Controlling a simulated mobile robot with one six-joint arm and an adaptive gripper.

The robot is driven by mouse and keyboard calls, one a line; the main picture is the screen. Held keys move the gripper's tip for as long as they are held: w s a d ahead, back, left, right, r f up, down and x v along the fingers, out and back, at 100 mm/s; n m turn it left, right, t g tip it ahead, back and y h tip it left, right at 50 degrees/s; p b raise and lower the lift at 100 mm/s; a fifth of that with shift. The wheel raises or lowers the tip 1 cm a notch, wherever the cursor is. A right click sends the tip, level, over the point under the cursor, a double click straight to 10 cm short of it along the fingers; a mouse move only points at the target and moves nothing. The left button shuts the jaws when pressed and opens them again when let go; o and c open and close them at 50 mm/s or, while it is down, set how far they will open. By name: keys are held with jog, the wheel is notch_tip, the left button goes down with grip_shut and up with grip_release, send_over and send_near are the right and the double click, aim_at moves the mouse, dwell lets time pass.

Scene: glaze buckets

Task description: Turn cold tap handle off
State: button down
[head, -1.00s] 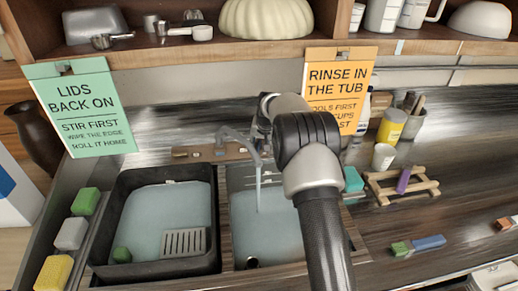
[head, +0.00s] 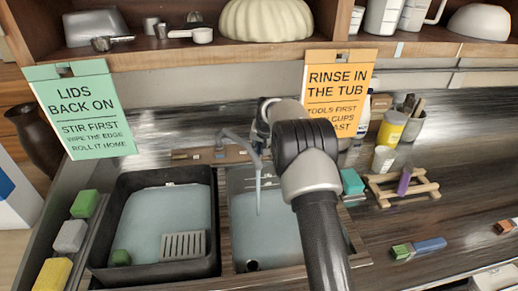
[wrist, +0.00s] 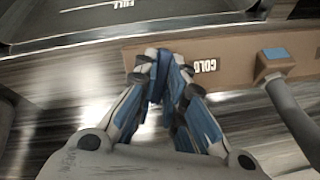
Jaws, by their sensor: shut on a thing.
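My gripper (wrist: 160,78) is in the wrist view with its blue-padded fingers close together, at the wooden tap board (wrist: 115,58). The fingers are shut on the cold tap handle, which is mostly hidden between them. The white COLD label (wrist: 205,66) is on the board just right of the fingertips. In the head view my arm hides the gripper and handle. The grey tap spout (head: 240,143) bends over the right basin (head: 275,232), and a thin pale stream of water (head: 258,195) falls from it.
A dark tub (head: 120,215) of pale water stands left of the basin. An orange sign (head: 340,85) hangs behind my arm, and a green sign (head: 80,110) hangs at left. A wooden rack (head: 385,195) and cups (head: 384,159) stand at right. In the wrist view the spout (wrist: 290,115) is close at right.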

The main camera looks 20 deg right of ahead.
jog(key=shift+m+p, duration=0.4)
jog(key=shift+m, duration=0.4)
jog(key=c, duration=1.7)
grip_release()
jog(key=shift+o, duration=0.2)
jog(key=v, duration=1.2)
jog(key=shift+s+d, duration=0.15)
jog(key=shift+d, duration=0.05)
